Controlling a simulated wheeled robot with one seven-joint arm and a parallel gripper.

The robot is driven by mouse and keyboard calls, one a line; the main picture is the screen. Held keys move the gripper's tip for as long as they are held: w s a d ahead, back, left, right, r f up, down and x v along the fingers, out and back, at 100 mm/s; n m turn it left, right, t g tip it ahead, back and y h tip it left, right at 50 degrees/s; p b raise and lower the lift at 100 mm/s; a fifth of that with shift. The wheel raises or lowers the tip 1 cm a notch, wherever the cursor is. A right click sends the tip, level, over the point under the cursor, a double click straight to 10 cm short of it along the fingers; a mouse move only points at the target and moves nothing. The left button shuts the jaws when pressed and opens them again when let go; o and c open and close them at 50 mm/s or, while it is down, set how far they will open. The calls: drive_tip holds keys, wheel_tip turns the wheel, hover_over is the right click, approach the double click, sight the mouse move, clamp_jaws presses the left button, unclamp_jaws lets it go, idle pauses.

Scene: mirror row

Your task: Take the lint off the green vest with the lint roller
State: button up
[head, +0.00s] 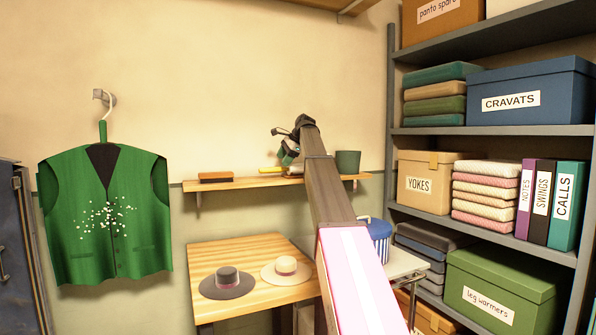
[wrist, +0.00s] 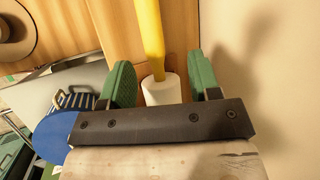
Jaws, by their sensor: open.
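The green vest (head: 105,250) hangs on a hanger from a wall hook at the left of the head view. White lint specks (head: 108,217) are scattered across its chest. The lint roller lies on the wall shelf, and its yellow handle (head: 270,170) shows left of my gripper (head: 287,152). In the wrist view, my gripper (wrist: 161,72) is open, with its green-padded fingers on either side of the roller. The yellow handle (wrist: 149,35) points away and the white roll (wrist: 161,91) is close to the palm. Gaps show on both sides of the roller.
The wall shelf (head: 240,183) also holds a brown brush (head: 215,176) and a dark green cup (head: 348,163). Below, a wooden table (head: 225,252) bears a grey hat (head: 228,283) and a cream hat (head: 286,270). A blue striped container (head: 377,235) stands right. Loaded shelving fills the right side.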

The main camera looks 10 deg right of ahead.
sight(279, 168)
drive_tip(key=shift+s+x, duration=0.2)
drive_tip(key=shift+x, duration=1.15)
drive_tip(key=shift+s+x, duration=0.2)
drive_tip(key=shift+x, duration=1.2)
drive_tip(key=shift+f, duration=0.15)
drive_tip(key=shift+c, duration=0.3)
clamp_jaws()
